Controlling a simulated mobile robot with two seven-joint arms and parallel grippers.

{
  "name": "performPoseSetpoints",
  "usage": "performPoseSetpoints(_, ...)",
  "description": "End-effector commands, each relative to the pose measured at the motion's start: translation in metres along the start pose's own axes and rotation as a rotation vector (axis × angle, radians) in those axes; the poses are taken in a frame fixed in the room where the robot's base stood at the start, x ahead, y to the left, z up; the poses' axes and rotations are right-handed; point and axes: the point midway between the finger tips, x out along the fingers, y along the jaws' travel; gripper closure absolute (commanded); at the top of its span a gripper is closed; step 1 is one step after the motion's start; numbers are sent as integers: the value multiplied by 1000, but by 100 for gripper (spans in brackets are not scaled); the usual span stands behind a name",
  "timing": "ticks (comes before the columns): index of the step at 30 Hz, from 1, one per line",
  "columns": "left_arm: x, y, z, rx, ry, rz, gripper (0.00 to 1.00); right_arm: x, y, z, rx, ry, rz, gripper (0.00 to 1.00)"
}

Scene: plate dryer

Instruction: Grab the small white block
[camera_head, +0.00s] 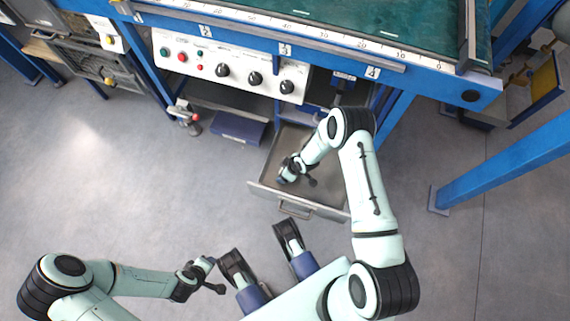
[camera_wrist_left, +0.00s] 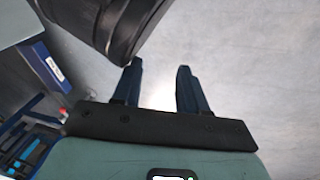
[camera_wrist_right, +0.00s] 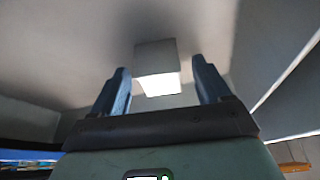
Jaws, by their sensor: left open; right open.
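The small white block (camera_wrist_right: 157,60) is in the right wrist view, ahead of and between the two fingers of my right gripper (camera_wrist_right: 160,72). The fingers are apart, with gaps visible on both sides of the block. In the head view, my right gripper (camera_head: 284,176) reaches down inside the open metal drawer (camera_head: 325,196), and I cannot make out the block there. My left gripper (camera_wrist_left: 159,70) is open and empty over the grey floor. In the head view, the left gripper (camera_head: 212,264) is at the lower left, well away from the drawer.
The drawer's front handle (camera_head: 296,210) faces me, and its walls surround my right gripper. Above is a blue workbench with a control panel (camera_head: 230,68) of knobs. A blue post (camera_head: 505,165) stands at right. The floor (camera_head: 110,180) at left is clear.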

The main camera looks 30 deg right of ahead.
Motion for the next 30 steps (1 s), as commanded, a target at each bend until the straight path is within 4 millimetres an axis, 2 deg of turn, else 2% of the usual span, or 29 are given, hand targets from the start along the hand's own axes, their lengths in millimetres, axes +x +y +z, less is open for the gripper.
performPoseSetpoints(5,-1,0,0,-1,-1,0,57,-1,0,-1,0,0,0,23)
performPoseSetpoints(10,-1,0,0,0,-1,0,57,-1,0,0,0,0,0,79)
performPoseSetpoints(11,-1,0,0,0,-1,0,57,-1,0,0,0,0,0,81)
performPoseSetpoints(23,-4,3,-3,2,10,5,57,-8,0,-4,0,1,0,81)
performPoseSetpoints(26,-9,8,-9,7,28,14,57,-18,0,-8,-1,2,1,81)
performPoseSetpoints(30,-21,19,-18,17,59,32,57,-43,0,-19,-1,3,1,81)
